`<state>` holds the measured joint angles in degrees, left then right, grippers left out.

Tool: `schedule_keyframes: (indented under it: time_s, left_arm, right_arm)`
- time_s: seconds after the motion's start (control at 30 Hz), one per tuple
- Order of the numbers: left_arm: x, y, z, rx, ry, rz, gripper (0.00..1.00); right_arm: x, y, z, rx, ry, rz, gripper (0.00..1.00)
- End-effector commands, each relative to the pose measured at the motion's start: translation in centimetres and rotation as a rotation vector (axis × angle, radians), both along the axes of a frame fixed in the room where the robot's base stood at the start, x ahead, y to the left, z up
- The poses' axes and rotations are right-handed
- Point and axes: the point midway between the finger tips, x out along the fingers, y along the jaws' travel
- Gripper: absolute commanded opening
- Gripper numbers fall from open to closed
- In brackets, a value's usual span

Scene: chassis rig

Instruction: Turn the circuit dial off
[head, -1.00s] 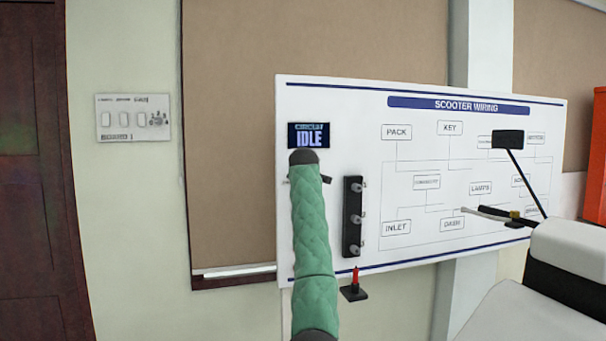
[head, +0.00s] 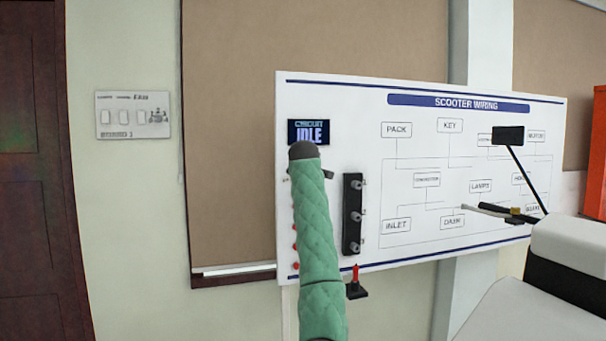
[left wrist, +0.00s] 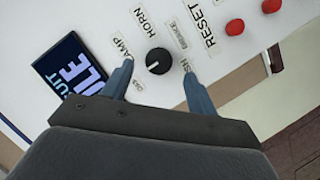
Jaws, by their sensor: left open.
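The black round circuit dial (left wrist: 158,61) with a short white mark sits on the white panel among printed labels such as "HORN" and "LAMP". My left gripper (left wrist: 157,80) is open, with one blue-grey finger on each side of the dial in the left wrist view. I cannot tell whether either finger touches it. In the head view my green-sleeved left arm hides the dial and most of the gripper. The display (head: 308,132) above reads "CIRCUIT IDLE"; part of it also shows in the left wrist view (left wrist: 72,72). My right gripper is not in view.
The "SCOOTER WIRING" board (head: 455,180) carries a black strip with several knobs (head: 353,214). Red buttons (left wrist: 235,27) lie near the "RESET" label. A small red-tipped black stand (head: 356,284) is below. A white-and-black scooter body (head: 545,290) occupies the lower right.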

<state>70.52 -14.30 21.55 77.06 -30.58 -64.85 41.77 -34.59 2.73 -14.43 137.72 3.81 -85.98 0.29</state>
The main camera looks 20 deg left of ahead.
Motion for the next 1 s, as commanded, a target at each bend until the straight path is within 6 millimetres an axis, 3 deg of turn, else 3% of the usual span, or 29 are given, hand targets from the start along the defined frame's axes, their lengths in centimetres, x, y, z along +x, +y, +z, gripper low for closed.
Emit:
schedule_keyframes:
  time_s: [0.13,0.3,0.67,1.0]
  left_arm:
    - [-1.8,-0.7,0.3,0.001,0.001,-0.001,0.59]
    - [-2.7,-0.9,0.6,0.0,0.002,0.0,0.59]
    - [-2.9,-0.9,0.7,0.005,0.003,-0.002,0.59]
    - [-3.1,-1.6,-0.1,0.139,0.097,-0.088,0.59]
  right_arm:
    - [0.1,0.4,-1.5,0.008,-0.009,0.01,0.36]
    - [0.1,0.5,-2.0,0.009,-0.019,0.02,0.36]
    - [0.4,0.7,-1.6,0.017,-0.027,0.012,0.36]
    - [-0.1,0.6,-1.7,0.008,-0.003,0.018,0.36]
